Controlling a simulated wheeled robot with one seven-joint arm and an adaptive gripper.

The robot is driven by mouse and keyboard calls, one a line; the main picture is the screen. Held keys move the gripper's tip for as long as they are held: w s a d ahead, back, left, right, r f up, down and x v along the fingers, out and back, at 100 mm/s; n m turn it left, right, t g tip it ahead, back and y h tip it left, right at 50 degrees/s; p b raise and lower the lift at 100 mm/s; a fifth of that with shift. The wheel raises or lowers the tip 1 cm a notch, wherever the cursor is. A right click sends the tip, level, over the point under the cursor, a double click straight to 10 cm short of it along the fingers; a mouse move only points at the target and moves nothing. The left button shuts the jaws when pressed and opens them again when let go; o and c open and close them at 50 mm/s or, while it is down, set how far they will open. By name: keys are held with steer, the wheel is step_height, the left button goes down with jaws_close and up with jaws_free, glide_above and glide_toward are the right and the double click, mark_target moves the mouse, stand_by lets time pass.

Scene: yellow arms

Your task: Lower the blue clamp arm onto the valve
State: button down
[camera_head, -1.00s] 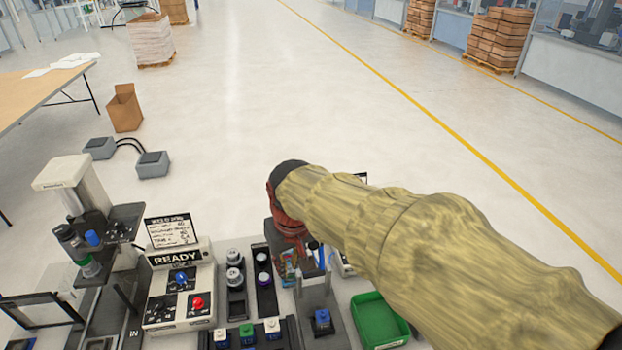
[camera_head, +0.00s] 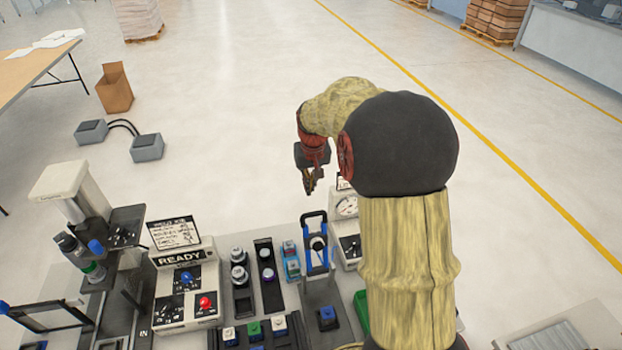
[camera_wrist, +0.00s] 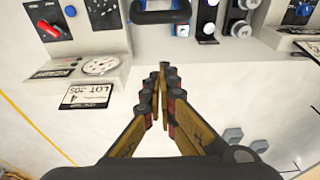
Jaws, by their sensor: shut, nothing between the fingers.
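The blue clamp arm (camera_head: 306,258) stands up on its grey fixture (camera_head: 322,292), with a dark loop handle (camera_head: 314,217) at its top. A dark round part with a pale centre (camera_head: 317,243) shows inside its frame; I cannot tell if this is the valve. In the wrist view the dark handle (camera_wrist: 160,14) is at the top edge, and the rest of the clamp is cut off. My gripper (camera_head: 310,187) is beyond the clamp, above the far side of the bench, apart from the handle. Its fingers (camera_wrist: 160,75) are together and empty.
A gauge box (camera_head: 346,206) stands just right of the clamp. Left of it are knob trays (camera_head: 240,270) and the READY control box (camera_head: 185,280). A green bin (camera_head: 361,305) is mostly hidden by my arm. Open floor lies beyond the bench.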

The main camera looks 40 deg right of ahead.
steer(key=s+f, duration=0.1)
steer(key=a+f, duration=0.1)
steer(key=s+f+p, duration=0.1)
steer(key=f, duration=0.1)
steer(key=shift+s+a, duration=0.15)
steer(key=shift+s, duration=0.15)
steer(key=shift+s, duration=0.1)
stand_by(0.4)
